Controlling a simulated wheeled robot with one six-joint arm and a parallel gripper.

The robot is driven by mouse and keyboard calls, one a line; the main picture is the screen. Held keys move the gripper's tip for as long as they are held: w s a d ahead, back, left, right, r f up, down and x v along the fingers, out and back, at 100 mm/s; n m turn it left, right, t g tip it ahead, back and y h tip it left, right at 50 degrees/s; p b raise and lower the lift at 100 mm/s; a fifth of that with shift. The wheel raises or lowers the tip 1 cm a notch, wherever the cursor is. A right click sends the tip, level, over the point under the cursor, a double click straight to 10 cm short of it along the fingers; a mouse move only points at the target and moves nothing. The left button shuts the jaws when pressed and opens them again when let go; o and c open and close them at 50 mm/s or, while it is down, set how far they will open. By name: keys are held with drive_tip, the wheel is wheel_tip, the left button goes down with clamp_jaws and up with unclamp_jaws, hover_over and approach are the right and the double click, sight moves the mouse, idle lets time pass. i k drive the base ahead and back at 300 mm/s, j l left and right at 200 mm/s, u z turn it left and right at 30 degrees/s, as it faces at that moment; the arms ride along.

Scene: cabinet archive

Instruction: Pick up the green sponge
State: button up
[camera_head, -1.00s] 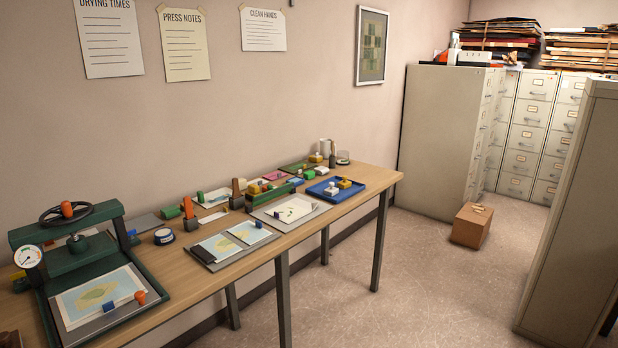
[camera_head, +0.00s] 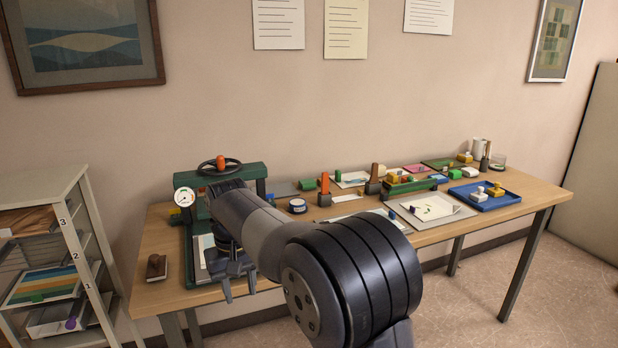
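A small bright green block (camera_head: 455,174), which looks like the green sponge, lies on the wooden table towards its right half, behind the blue tray. It is too small to tell for certain. My gripper (camera_head: 239,286) is over the front left of the table, by the green press. Its two fingers point down and stand apart with nothing visible between them. It is far to the left of the green block. My arm hides part of the press and the table's front middle.
The green press (camera_head: 255,172) stands at the table's left. A green rack of small blocks (camera_head: 408,187), a grey board with paper (camera_head: 430,211) and the blue tray (camera_head: 484,195) fill the right half. A shelf unit (camera_head: 62,235) stands left. Floor at the right is clear.

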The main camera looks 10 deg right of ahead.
sight(454, 174)
drive_tip(key=i+l, duration=0.25)
drive_tip(key=l, duration=0.35)
drive_tip(key=i+l+z, duration=0.1)
drive_tip(key=i+l, duration=0.2)
drive_tip(key=l, duration=0.3)
drive_tip(key=i+l, duration=0.25)
drive_tip(key=l, duration=0.35)
drive_tip(key=i+l, duration=0.3)
drive_tip(key=l, duration=0.25)
drive_tip(key=i+l+z, duration=0.1)
drive_tip(key=i+l, duration=0.2)
drive_tip(key=l, duration=0.3)
drive_tip(key=i+l, duration=0.3)
drive_tip(key=l, duration=0.25)
drive_tip(key=i+l, duration=0.3)
drive_tip(key=l, duration=0.25)
drive_tip(key=i+l+z, duration=0.1)
drive_tip(key=i+l, duration=0.25)
drive_tip(key=l, duration=0.2)
